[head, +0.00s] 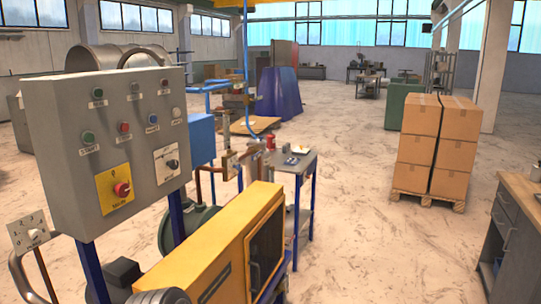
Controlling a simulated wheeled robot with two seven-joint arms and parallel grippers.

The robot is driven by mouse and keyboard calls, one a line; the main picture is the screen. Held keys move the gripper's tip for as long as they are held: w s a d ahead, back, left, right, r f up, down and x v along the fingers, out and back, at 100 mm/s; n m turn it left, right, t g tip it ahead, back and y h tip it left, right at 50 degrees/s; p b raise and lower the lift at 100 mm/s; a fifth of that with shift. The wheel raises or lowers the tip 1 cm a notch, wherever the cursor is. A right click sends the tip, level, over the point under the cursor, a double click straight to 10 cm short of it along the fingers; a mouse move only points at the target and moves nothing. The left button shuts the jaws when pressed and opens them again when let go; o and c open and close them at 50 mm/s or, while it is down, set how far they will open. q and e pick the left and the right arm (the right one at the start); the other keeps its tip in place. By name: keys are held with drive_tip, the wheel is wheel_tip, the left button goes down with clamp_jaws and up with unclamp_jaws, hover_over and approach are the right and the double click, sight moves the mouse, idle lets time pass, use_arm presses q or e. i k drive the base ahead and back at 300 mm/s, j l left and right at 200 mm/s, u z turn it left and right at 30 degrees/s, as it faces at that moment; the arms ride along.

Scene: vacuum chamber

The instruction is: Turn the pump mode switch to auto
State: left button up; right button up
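A grey control box (60,150) stands on blue posts at the left of the head view. On its front right is a white plate with a dark rotary selector knob (172,163), which may be the pump mode switch; its lettering is too small to read. Left of it is a red rotary knob (122,189) on a yellow plate. Another light plate with a pale rotary knob (35,235) stands at the lower left edge, with small marks at its side. Neither of my grippers shows in the head view, and nothing touches the knobs.
Round buttons and lamps sit above the knobs. A yellow machine housing (205,262) stands low in front, right of the box. Beyond are a small grey table (297,165) and stacked cartons (434,147) on a pallet. A drawer bench (522,235) is at right. The floor between is clear.

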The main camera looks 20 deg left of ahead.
sight(174, 164)
drive_tip(key=i+l+z, duration=0.25)
drive_tip(key=i, duration=0.4)
drive_tip(key=i+z, duration=0.3)
drive_tip(key=i, duration=0.4)
drive_tip(key=i+l+u, duration=0.1)
drive_tip(key=i+u, duration=0.35)
drive_tip(key=i+l+u, duration=0.15)
drive_tip(key=u, duration=0.3)
drive_tip(key=i+l+u, duration=0.65)
drive_tip(key=u, duration=0.25)
drive_tip(key=i+l+u, duration=0.15)
drive_tip(key=l+u, duration=0.3)
drive_tip(key=l, duration=0.15)
drive_tip(key=i+l+u, duration=0.1)
drive_tip(key=l+u, duration=0.35)
